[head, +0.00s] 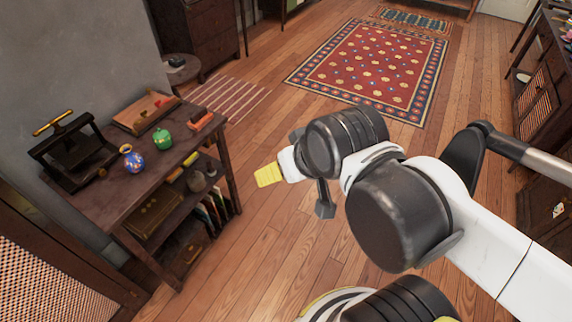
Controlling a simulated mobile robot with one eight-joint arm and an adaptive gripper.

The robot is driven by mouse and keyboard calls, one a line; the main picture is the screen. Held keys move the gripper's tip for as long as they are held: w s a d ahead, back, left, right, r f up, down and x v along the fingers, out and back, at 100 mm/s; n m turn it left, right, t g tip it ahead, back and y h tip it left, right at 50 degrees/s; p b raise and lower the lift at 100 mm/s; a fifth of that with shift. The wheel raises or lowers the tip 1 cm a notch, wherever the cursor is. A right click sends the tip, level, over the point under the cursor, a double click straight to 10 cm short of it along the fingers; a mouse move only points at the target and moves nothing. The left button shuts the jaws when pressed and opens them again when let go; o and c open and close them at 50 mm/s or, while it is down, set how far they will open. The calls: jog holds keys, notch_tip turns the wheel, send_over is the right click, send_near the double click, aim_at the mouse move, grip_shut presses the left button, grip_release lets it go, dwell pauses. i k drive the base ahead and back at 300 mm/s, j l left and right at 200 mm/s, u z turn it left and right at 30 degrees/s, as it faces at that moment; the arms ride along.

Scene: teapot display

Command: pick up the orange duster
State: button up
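An orange block-like item (201,123) with a darker red top, which looks like the orange duster, lies near the right edge of the dark wooden table's top (100,205) at the left. My gripper (268,175) is out over the floor, to the right of the table and lower in the picture than the orange item. It is apart from both. A yellow pad shows at its tip, but my arm hides much of it, so its opening is unclear. I see nothing held in it.
Beside the orange item stand a green pot (162,139) and a blue patterned vase (132,159). A wooden tray (146,112) and a black press (72,150) are behind and left. Lower shelves hold several things. Open floor (250,255) lies right of the table.

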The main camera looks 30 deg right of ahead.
aim_at(201, 117)
jog(key=u, duration=1.3)
jog(key=i+j+z, duration=0.1)
jog(key=i+z, duration=0.2)
jog(key=i, duration=0.35)
